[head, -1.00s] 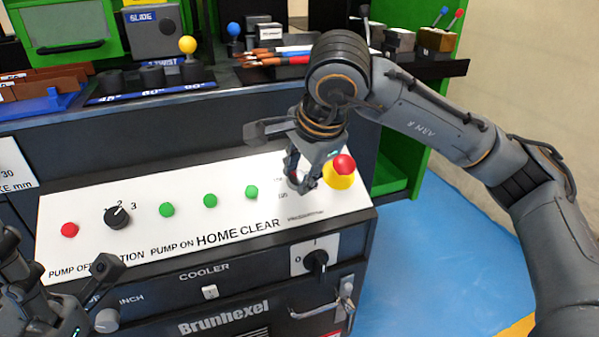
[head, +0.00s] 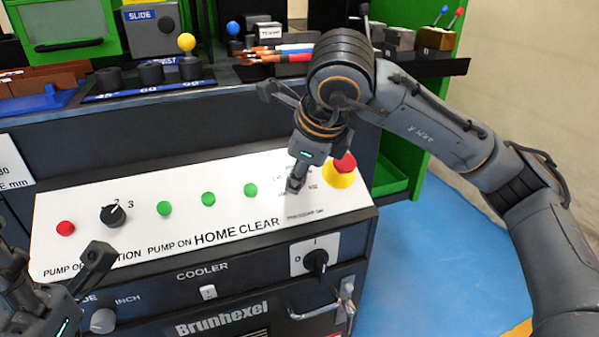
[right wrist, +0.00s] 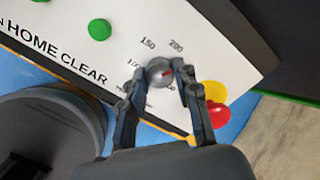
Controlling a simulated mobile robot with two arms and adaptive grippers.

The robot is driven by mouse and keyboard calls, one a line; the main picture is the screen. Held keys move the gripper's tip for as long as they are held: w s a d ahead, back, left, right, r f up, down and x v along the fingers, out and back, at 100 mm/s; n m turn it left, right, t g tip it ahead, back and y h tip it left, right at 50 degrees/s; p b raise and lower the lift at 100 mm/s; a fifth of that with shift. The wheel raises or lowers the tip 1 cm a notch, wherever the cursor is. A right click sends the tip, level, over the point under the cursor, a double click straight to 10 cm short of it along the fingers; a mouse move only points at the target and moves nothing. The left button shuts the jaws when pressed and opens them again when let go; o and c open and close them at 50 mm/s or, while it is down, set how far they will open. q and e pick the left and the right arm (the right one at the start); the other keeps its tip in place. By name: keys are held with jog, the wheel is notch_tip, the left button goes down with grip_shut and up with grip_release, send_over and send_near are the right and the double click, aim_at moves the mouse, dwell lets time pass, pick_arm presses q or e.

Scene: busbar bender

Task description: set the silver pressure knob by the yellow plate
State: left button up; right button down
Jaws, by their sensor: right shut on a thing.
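The silver pressure knob (right wrist: 158,70) is round, with a red pointer mark. In the right wrist view it sits between the fingers of my right gripper (right wrist: 155,88), which is shut on it. The mark points right, past 200, towards a finger that hides part of the scale; 100 and 150 are readable. In the head view my right gripper (head: 296,185) is at the panel's right end and hides the knob. My left gripper (head: 92,262) is at the lower left, away from the knob; its finger gap is unclear.
A red button on a yellow base (head: 340,179) stands close right of my right gripper. Several green buttons (head: 208,199), a black selector (head: 113,214) and a red button (head: 65,228) line the white panel (head: 150,245). A handle (head: 345,298) juts out below.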

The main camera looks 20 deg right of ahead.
jog(key=m, duration=0.7)
jog(key=shift+b, duration=0.4)
dwell(0.3)
jog(key=c, duration=1)
grip_release()
jog(key=v, duration=1.2)
jog(key=shift+s+a+f, duration=0.1)
jog(key=shift+s+a, duration=0.05)
